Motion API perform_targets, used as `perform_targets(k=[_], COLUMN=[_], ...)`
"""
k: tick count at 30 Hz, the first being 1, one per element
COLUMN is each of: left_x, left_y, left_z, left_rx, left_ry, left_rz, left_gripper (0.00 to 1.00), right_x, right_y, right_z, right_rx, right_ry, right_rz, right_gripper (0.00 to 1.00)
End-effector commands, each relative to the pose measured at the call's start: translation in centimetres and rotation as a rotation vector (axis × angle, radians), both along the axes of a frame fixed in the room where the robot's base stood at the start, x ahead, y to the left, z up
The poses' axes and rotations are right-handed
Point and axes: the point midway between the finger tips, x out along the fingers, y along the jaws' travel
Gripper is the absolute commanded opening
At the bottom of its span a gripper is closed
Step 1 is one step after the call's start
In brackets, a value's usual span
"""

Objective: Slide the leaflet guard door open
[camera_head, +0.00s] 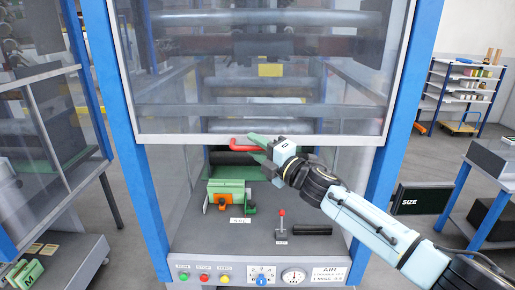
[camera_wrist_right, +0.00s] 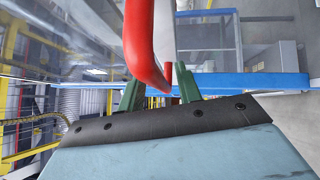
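The leaflet guard door is a large clear panel (camera_head: 165,110) in a blue frame. Its pale bottom rail lies across the middle of the head view, with an open gap below. A red bent handle (camera_head: 238,146) hangs just under the rail; it looms large in the right wrist view (camera_wrist_right: 145,35). My right gripper (camera_head: 256,149) is at the handle's right end, its green fingers spread apart. In the wrist view the handle's lower end shows between the fingers (camera_wrist_right: 161,90). Contact cannot be told. My left gripper is not in view.
Blue posts (camera_head: 135,150) flank the opening. A black SIZE sign (camera_head: 424,199) stands right of my forearm.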

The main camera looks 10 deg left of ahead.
Motion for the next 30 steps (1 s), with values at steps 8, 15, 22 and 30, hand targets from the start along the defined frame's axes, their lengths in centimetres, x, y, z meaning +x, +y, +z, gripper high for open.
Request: perform_targets(k=[8, 15, 22, 30], left_x=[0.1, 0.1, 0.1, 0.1], left_y=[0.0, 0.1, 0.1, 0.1], left_z=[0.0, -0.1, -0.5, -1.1], left_rx=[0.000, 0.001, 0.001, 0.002], left_ry=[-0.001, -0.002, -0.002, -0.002], left_rz=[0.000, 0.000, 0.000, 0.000], left_gripper=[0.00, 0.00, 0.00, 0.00], right_x=[-0.1, -1.5, -3.8, -6.6], right_y=[-0.3, -2.2, -5.4, -8.9], right_z=[-0.2, -0.6, -1.2, -1.7], right_rx=[-0.001, -0.003, -0.003, -0.002], right_ry=[0.001, 0.001, 0.000, 0.000], right_rz=[-0.002, -0.002, -0.003, -0.001], right_gripper=[0.34, 0.34, 0.34, 0.34])
